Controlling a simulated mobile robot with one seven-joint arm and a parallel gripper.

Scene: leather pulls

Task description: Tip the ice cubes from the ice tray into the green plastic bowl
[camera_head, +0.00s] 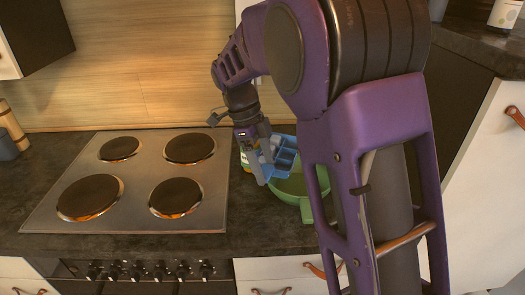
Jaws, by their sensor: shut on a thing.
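My gripper (261,167) is shut on the blue ice tray (285,158). It holds the tray tilted above the green plastic bowl (293,187), over its back left part. The bowl stands upright on the dark counter, right of the stove. My purple arm hides the bowl's right side. Ice cubes cannot be made out, either in the tray or in the bowl, at this size.
A stove top (137,207) with round burners, some glowing orange beneath, lies left of the bowl. A container with a yellow label (245,158) stands behind my gripper. Dark counter (258,222) in front of the bowl is clear. White drawers with leather pulls are below.

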